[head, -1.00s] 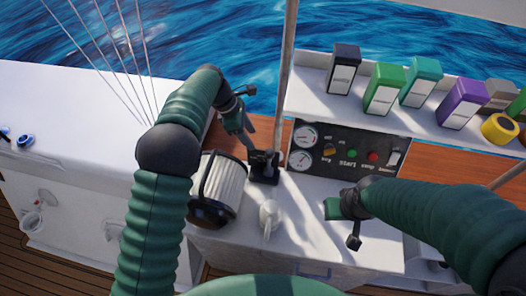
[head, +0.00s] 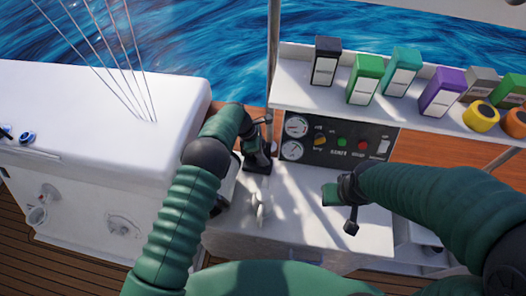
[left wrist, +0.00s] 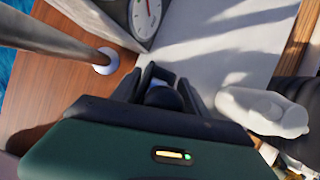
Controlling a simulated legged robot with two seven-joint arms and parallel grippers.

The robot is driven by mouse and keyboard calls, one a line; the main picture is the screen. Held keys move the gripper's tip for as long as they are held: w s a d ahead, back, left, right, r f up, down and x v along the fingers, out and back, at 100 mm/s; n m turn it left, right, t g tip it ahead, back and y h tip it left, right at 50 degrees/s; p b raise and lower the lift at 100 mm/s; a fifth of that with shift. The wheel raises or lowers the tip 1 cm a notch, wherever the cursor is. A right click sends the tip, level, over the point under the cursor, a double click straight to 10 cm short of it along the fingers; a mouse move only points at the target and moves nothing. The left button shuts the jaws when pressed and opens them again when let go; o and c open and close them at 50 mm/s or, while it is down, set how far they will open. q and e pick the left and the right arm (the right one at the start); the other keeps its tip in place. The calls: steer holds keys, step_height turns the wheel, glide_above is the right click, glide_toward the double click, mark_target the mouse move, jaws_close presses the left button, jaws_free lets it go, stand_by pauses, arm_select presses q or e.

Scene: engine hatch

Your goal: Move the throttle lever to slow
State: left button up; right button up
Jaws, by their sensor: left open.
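The throttle lever's black base (head: 258,164) stands on the white counter, left of the gauge panel. My left gripper (head: 256,142) is over it in the head view and hides most of the lever. In the left wrist view a dark rounded knob (left wrist: 164,97), which looks like the lever's top, sits between the spread fingers of my left gripper (left wrist: 170,80). The fingers are open; I cannot tell whether they touch it. My right gripper (head: 340,198) hangs over the counter in front of the panel, apart from the lever; its jaw state is unclear.
The panel (head: 338,145) carries gauges and switches right of the lever. A white fitting (head: 262,205) stands just in front of the lever. A thin pole (head: 273,60) rises behind it. A shelf above the panel holds several coloured boxes and tape rolls.

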arm_select(q)
steer(key=shift+d, duration=0.35)
steer(key=shift+c, duration=0.4)
steer(key=shift+w+d, duration=0.1)
steer(key=shift+d, duration=0.1)
steer(key=shift+c, duration=2.4)
steer(key=shift+a, duration=0.55)
steer(key=c, duration=0.5)
steer(key=shift+a, duration=0.35)
jaws_close()
steer(key=shift+d, duration=0.5)
arm_select(e)
steer(key=shift+w+d+f, duration=0.1)
steer(key=shift+d, duration=0.15)
arm_select(q)
steer(key=shift+a, duration=0.2)
arm_select(e)
steer(key=shift+a, duration=0.2)
arm_select(q)
steer(key=shift+d, duration=0.15)
arm_select(e)
steer(key=shift+d, duration=0.15)
